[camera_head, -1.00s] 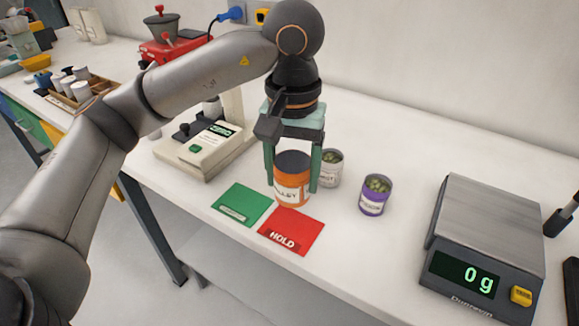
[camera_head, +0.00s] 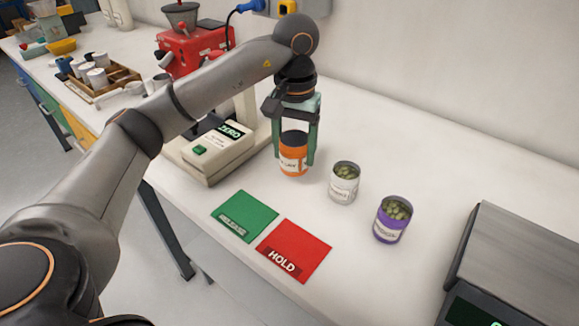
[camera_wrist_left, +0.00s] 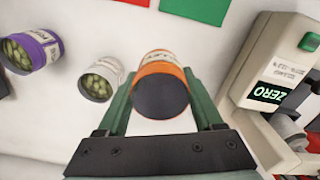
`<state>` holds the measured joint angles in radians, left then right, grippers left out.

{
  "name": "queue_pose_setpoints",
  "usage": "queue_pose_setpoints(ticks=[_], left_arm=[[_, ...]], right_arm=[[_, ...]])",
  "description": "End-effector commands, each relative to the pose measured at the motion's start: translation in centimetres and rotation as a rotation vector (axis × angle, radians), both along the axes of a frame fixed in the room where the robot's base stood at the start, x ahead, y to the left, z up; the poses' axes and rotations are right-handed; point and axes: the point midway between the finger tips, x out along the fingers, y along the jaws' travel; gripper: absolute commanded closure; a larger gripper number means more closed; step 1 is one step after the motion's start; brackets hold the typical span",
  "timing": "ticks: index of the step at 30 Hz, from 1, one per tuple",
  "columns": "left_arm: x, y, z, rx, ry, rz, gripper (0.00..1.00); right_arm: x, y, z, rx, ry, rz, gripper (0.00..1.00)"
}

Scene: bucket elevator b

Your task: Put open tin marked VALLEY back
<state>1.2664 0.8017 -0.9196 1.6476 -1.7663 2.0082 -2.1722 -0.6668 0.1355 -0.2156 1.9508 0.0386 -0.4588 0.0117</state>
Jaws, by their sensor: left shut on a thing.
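The orange tin (camera_head: 293,165) has a white label, only partly readable now, and a dark inside at its open top. My left gripper (camera_head: 295,150) is shut on it, one finger on each side, and holds it upright. Whether its base touches the table I cannot tell. The orange tin also shows between the fingers in the left wrist view (camera_wrist_left: 162,85). To its right stand a white tin (camera_head: 343,190) and a purple tin (camera_head: 388,230), both open with green pieces inside. My right gripper is not in view.
A green card (camera_head: 244,212) and a red HOLD card (camera_head: 294,247) lie near the front edge. A beige device marked ZERO (camera_head: 215,150) stands left of the orange tin. A scale (camera_head: 520,265) is at the right. The table behind the tins is clear.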

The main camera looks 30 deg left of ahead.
Motion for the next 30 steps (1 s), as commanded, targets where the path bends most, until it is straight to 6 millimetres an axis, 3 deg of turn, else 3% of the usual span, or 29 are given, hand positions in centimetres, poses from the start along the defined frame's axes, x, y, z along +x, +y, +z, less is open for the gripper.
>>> queue_pose_setpoints(ticks=[3,11,16,29,30], left_arm=[[0.7,1.1,-1.7,-0.002,0.001,0.002,1.0],[1.6,2.4,-3.5,0.001,0.001,0.004,1.0],[1.5,2.3,-5.9,-0.001,0.001,-0.001,1.0],[1.6,2.2,-6.7,0.0,-0.003,-0.001,1.0],[1.6,2.2,-6.6,-0.001,-0.002,-0.001,0.3]], right_arm=[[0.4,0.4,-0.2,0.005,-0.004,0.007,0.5],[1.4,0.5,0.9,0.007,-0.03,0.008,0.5],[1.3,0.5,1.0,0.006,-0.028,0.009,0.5],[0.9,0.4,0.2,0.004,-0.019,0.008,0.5],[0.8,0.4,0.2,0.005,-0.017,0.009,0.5]])
